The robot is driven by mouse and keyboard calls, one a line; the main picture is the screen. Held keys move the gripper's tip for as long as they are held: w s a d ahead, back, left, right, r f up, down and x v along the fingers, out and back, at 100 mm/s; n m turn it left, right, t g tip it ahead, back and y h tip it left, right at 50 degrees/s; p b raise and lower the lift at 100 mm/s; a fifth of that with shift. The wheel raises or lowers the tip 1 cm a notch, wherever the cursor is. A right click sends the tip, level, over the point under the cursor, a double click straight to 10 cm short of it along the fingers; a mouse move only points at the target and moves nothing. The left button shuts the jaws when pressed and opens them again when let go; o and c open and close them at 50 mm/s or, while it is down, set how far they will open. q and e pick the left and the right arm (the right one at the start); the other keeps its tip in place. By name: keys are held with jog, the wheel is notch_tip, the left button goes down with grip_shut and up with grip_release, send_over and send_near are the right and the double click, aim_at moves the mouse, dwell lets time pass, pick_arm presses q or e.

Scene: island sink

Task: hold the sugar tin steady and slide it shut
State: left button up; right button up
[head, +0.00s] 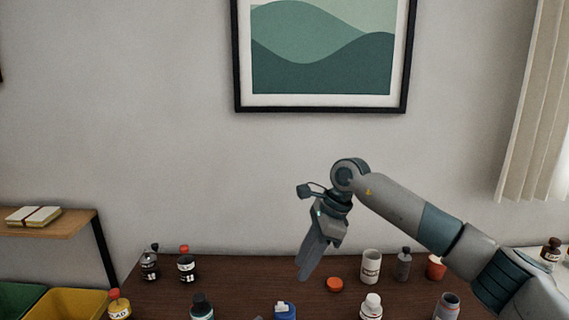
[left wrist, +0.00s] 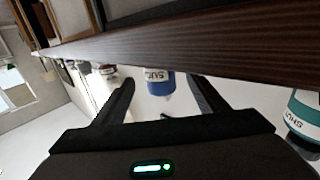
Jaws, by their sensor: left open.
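A blue container (head: 285,312) stands at the bottom edge of the head view, partly cut off. In the left wrist view a blue container (left wrist: 160,84) has a white label starting with "SU"; it looks like the sugar tin. My left gripper (left wrist: 163,92) is open, and the container shows between its fingers, apparently beyond their tips. I cannot tell how its lid stands. My right gripper (head: 312,258) hangs above the table, fingers pointing down, to the right of the blue container and above it. Its fingers overlap in this view, so their opening is unclear.
The dark wooden table (head: 235,275) holds several bottles, a white jar (head: 371,266) and an orange-red lid (head: 335,285). A teal-labelled bottle (left wrist: 305,112) is at the right of the left wrist view. Yellow (head: 70,304) and green (head: 20,299) bins stand left of the table.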

pick_arm(q)
jog(key=v, duration=0.7)
dwell(0.3)
